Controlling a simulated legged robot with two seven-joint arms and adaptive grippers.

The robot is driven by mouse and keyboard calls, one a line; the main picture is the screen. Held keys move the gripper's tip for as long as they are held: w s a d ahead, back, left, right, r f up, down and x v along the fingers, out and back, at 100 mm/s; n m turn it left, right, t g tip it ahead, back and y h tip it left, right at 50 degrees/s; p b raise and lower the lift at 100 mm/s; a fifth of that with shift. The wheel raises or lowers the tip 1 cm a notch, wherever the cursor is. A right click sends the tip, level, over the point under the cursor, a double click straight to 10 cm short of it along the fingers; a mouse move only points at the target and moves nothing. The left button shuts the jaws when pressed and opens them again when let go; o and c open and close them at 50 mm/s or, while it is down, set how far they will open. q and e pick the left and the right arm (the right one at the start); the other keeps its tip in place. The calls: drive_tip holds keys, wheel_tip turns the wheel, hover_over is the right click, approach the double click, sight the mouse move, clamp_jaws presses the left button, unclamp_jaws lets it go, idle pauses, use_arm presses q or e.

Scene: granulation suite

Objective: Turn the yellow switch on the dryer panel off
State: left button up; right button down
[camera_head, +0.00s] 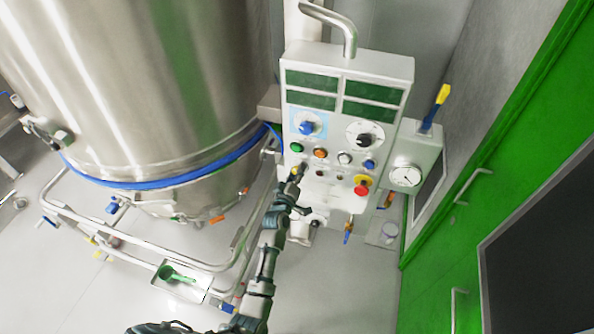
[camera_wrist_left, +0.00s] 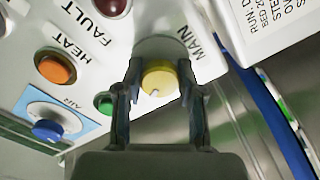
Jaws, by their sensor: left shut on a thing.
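The dryer panel (camera_head: 328,203) is a white box with dark green displays, dials and buttons, standing right of a large steel vessel. The yellow switch (camera_wrist_left: 158,80) is a round knob beside the "MAIN" label in the left wrist view. My left gripper (camera_head: 294,181) reaches up to the panel's lower left part and mostly hides the switch in the head view. In the left wrist view its two fingers (camera_wrist_left: 158,88) stand on either side of the knob, shut on it. A small pale mark shows on the knob's face. My right gripper is not in view.
Close to the switch are a green button (camera_head: 297,147), an orange button (camera_head: 320,153) and a blue dial (camera_head: 307,128). A red emergency stop (camera_head: 361,190) sits at the lower right. The steel vessel (camera_head: 150,90) stands left, green doors (camera_head: 470,190) right.

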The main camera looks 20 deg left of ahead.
use_arm(q)
drive_tip(key=shift+n, duration=0.6)
drive_tip(key=shift+f, duration=0.1)
drive_tip(key=o, duration=1.2)
drive_tip(key=shift+w, duration=0.1)
drive_tip(key=shift+c, duration=0.2)
drive_tip(key=s, duration=1.2)
drive_tip(key=shift+a, duration=0.2)
